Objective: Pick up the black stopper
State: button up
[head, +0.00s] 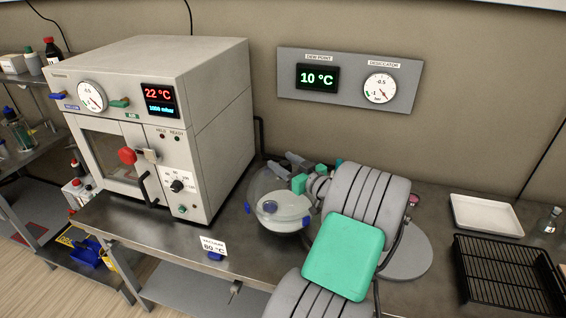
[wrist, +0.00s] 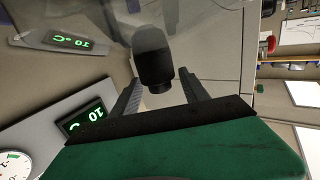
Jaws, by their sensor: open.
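The black stopper (wrist: 153,58) shows in the wrist view as a dark, short cylinder with a narrower near end. It stands between and just beyond the two dark fingers of my gripper (wrist: 160,84), with a visible gap on each side. My gripper is open and holds nothing. In the head view my gripper (head: 283,168) reaches left over the clear glass desiccator (head: 262,222). I cannot make out the stopper there; my gripper and arm cover that area. Whether it sits in the glass is not clear.
A grey vacuum oven (head: 218,120) stands left of the desiccator. A wall panel (head: 348,105) with a gauge is behind. A small sign (head: 213,243) stands at the bench front. A white tray (head: 486,215), black rack (head: 508,275) and small flask (head: 549,221) are at right.

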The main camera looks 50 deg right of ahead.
jog(key=w, duration=0.2)
jog(key=shift+w+d, duration=0.15)
jog(key=shift+w, duration=0.15)
jog(key=shift+c, duration=0.4)
grip_shut()
jog(key=shift+f, duration=0.1)
